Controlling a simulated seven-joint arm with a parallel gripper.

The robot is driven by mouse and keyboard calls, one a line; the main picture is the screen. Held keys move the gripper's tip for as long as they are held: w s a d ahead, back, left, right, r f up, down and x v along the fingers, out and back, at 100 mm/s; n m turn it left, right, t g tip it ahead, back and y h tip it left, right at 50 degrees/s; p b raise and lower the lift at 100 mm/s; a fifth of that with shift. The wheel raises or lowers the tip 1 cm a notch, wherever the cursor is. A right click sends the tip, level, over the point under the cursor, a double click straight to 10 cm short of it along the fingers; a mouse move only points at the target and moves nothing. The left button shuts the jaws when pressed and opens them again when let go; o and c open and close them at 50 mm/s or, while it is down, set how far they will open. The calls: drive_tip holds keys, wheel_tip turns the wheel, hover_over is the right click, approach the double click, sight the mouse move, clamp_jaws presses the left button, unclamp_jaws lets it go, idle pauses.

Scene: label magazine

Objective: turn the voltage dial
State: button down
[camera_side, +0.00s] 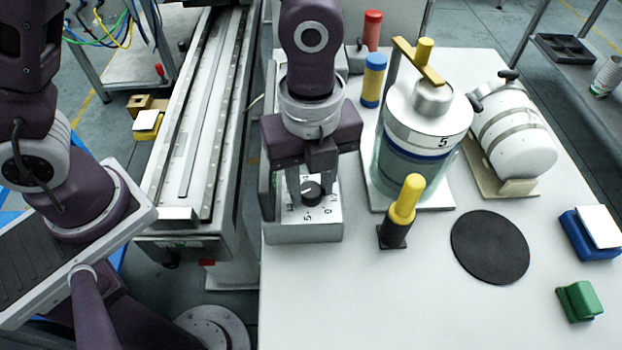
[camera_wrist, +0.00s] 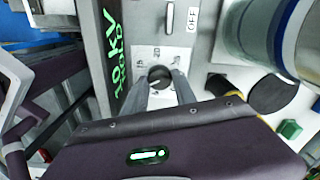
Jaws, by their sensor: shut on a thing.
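The voltage dial is a black round knob (camera_side: 312,191) on the pale top of a grey box (camera_side: 303,232), with printed numbers around it. In the wrist view the knob (camera_wrist: 160,75) sits between the two finger ends, and number marks show on the pale plate around it. My gripper (camera_side: 311,190) points straight down over the box and is shut on the knob, with a finger on each side. In the wrist view my gripper (camera_wrist: 162,85) reaches up from the bottom of the picture. The fingers partly hide the knob and some marks.
A glass jar (camera_side: 405,175) with a white lid marked 5 stands right of the box. A yellow-handled black tool (camera_side: 402,212) stands upright close by. A black disc (camera_side: 489,247), a green block (camera_side: 579,301) and a white cylinder (camera_side: 515,130) are farther right. The front table is clear.

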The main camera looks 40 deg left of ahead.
drive_tip(key=n, duration=0.5)
drive_tip(key=shift+n, duration=0.3)
drive_tip(key=n, duration=0.5)
drive_tip(key=shift+w, duration=0.1)
drive_tip(key=n, duration=1)
drive_tip(key=shift+n, duration=0.6)
drive_tip(key=c, duration=1)
unclamp_jaws()
